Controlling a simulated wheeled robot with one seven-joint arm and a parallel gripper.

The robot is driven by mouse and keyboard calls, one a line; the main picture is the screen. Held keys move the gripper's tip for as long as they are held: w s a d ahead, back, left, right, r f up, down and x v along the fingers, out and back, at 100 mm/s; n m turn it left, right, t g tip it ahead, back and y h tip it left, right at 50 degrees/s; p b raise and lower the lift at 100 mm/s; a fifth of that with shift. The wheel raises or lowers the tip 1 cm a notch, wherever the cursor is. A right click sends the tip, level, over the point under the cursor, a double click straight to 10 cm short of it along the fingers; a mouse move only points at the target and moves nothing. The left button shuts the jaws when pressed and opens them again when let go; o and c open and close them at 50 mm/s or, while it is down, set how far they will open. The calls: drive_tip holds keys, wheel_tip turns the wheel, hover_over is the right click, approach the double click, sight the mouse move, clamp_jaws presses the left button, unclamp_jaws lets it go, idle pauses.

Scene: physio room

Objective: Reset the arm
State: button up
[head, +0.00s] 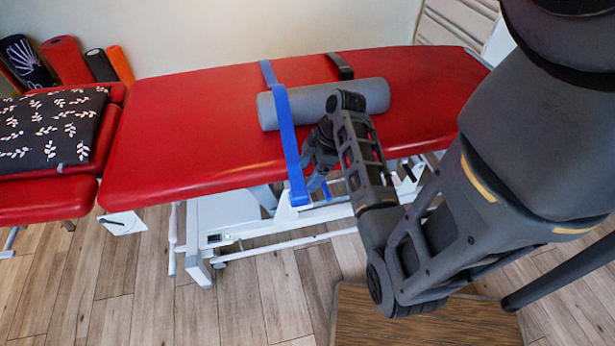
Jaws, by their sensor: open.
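My arm reaches in from the right. Its forearm rises to a bend in front of the grey roller, and the wrist hangs down from there. My gripper (320,188) points downward at the near edge of the red treatment table (190,130), beside the blue strap (288,135). The jaws are open, and I see nothing held between them. They are small and partly merged with the strap and table frame behind, so I cannot tell whether they touch the strap.
A grey roller (375,95) lies across the red table under the blue strap. A black strap (340,66) lies behind it. A second red couch (45,200) with a leaf-patterned cushion (50,128) stands left. Rolled mats (67,60) stand behind. Wooden floor (120,290) is clear at front left.

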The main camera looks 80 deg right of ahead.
drive_tip(key=shift+a+f, duration=0.2)
idle(0.3)
drive_tip(key=shift+w+a+f, duration=0.1)
drive_tip(key=shift+a+f, duration=0.05)
drive_tip(key=shift+a, duration=0.15)
drive_tip(key=w+a+f+m+t+h, duration=0.2)
drive_tip(key=a+m+h, duration=0.15)
drive_tip(key=a, duration=1.55)
drive_tip(key=s+a+r+t, duration=0.3)
drive_tip(key=a+r, duration=0.1)
drive_tip(key=r, duration=0.4)
drive_tip(key=s+a+r+t+y, duration=0.1)
drive_tip(key=s+a+r+t, duration=0.1)
drive_tip(key=a+r, duration=0.3)
drive_tip(key=s+a+r+m+t+y, duration=0.1)
drive_tip(key=s+a+r+t, duration=0.2)
drive_tip(key=r, duration=0.8)
drive_tip(key=shift+s+a+t, duration=0.3)
drive_tip(key=shift+s+a, duration=0.6)
drive_tip(key=shift+c, duration=0.3)
